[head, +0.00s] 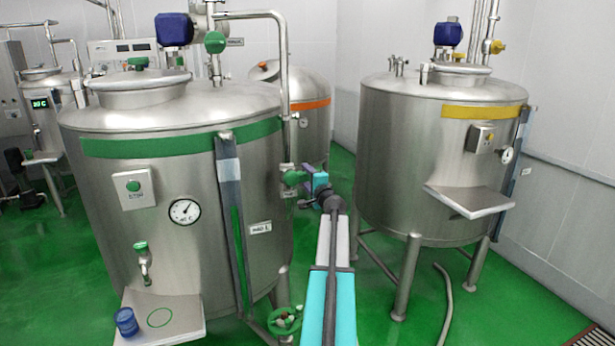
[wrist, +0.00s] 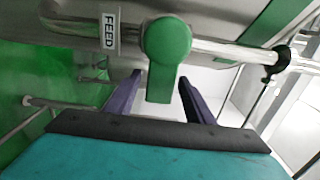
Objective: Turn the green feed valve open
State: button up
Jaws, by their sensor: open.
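The green feed valve (wrist: 167,42) fills the upper middle of the wrist view, with a round hub and a flat green lever (wrist: 161,85). The lever lies crosswise to the steel pipe (wrist: 225,48). A white FEED label (wrist: 109,31) sits beside it. My gripper (wrist: 160,77) is open, with one dark finger on each side of the lever and visible gaps between. In the head view the valve (head: 292,178) is on the vertical pipe at the right side of the green-banded tank, with my gripper (head: 306,186) at it, partly covering it.
The green-banded tank (head: 185,240) stands close on the left. A yellow-banded tank (head: 395,170) stands right, with a shelf (head: 470,200). A green handwheel (head: 285,321) is low beside my arm. A blue cup (head: 126,322) is on the left shelf.

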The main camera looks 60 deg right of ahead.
grip_shut()
jog(key=shift+d+r, duration=0.1)
jog(key=shift+d, duration=0.1)
jog(key=shift+s+f, duration=0.1)
jog(key=shift+f, duration=0.1)
jog(key=shift+s, duration=0.1)
